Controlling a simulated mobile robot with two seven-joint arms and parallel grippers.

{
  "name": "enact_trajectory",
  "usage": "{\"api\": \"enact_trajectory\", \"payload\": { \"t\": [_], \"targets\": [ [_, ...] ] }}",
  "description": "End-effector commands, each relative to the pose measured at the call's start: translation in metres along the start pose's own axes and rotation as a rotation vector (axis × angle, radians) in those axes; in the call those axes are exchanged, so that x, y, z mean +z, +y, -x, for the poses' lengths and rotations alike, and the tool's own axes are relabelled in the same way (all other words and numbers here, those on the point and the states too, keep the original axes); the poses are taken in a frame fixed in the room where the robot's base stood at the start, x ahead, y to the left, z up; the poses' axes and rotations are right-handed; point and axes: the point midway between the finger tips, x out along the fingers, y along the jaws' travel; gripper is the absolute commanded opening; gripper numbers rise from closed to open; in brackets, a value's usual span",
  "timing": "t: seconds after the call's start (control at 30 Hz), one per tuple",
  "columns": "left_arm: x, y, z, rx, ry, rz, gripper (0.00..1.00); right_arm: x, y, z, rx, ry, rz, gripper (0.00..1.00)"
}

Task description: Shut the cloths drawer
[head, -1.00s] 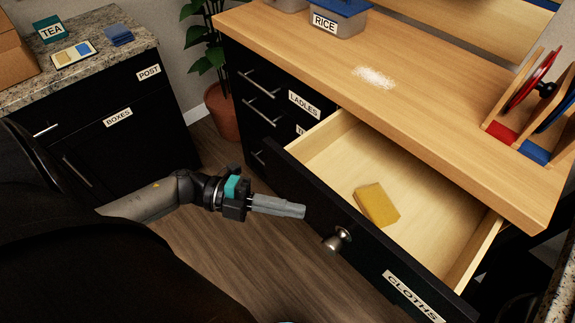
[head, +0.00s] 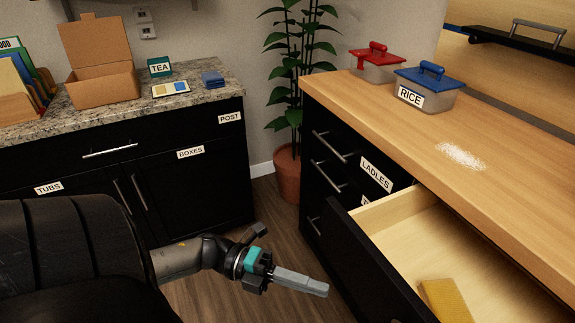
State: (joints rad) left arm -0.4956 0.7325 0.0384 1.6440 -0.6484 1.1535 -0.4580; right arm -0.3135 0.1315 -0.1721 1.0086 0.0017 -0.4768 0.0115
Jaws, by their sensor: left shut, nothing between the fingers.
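The cloths drawer (head: 408,212) stands open under the wooden counter at the lower right. Its black front runs diagonally, and its label and knob are outside this view. A yellow cloth or sponge (head: 446,300) lies inside on the pale drawer floor, cut off by the lower edge. My left gripper (head: 318,290) is shut and empty. It is in front of the drawer, a little left of the black front, and looks apart from it. My right gripper is not in view.
The wooden counter (head: 400,128) carries a rice tub (head: 428,92), a red-lidded tub (head: 377,66) and spilled white grains (head: 460,155). A potted plant (head: 287,175) stands in the corner. A granite counter (head: 205,98) is at left. Wooden floor is free between the cabinets.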

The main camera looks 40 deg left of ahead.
Motion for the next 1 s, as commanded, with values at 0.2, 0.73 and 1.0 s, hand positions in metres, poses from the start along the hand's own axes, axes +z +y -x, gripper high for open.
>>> {"api": "enact_trajectory", "payload": {
  "t": [0.2, 0.73, 1.0],
  "targets": [
    [0.012, 0.001, -0.033, -0.001, 0.000, -0.003, 0.00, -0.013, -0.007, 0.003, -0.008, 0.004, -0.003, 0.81],
    [0.029, 0.001, -0.049, 0.002, 0.000, 0.001, 0.00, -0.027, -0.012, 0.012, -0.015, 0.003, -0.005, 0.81],
    [0.029, 0.001, -0.050, 0.001, 0.000, 0.000, 0.00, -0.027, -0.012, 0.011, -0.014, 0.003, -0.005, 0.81]
  ]
}}
